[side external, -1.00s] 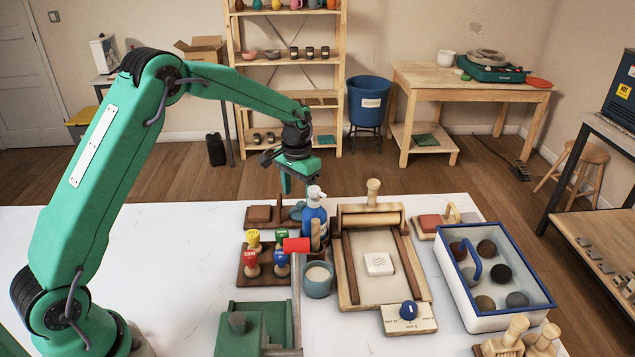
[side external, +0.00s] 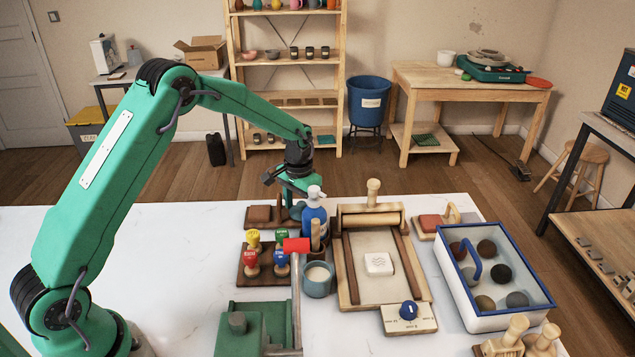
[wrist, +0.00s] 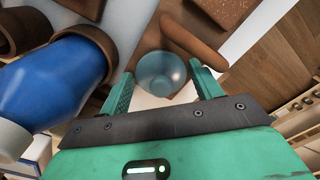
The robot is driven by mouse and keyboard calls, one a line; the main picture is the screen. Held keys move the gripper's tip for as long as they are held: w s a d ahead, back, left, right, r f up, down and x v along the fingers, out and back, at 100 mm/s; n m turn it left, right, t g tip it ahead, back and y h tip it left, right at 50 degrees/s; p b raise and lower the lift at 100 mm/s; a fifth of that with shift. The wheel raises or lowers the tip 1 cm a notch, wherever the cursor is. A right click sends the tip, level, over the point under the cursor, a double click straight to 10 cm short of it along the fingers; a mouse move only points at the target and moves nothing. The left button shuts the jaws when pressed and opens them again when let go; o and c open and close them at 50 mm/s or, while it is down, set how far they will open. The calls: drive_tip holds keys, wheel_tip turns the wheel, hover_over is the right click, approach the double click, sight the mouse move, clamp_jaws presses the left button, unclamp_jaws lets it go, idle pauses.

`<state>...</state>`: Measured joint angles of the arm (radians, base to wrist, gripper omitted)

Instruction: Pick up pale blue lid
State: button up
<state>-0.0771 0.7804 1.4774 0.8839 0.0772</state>
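The pale blue lid (wrist: 160,72) is a small, round, glossy piece in the upper middle of the wrist view. My gripper (wrist: 162,86) is open there, with one green finger at each side of the lid. I cannot tell whether either finger touches it. In the side view my gripper (side external: 288,197) points down just behind and left of the blue bottle (side external: 314,218). The lid cannot be made out clearly in the side view, where the gripper and bottle crowd it.
The blue bottle also fills the wrist view's left (wrist: 52,86). A brown rounded tool (wrist: 192,40) lies beside the lid. A stamp rack (side external: 262,265), a pale cup (side external: 318,280), a slab board (side external: 372,285) and a blue-rimmed bin (side external: 497,316) stand nearby. The table's left is clear.

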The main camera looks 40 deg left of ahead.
sight(300, 204)
drive_tip(key=c, duration=0.6)
drive_tip(key=shift+o, duration=0.2)
drive_tip(key=shift+r, duration=5.05)
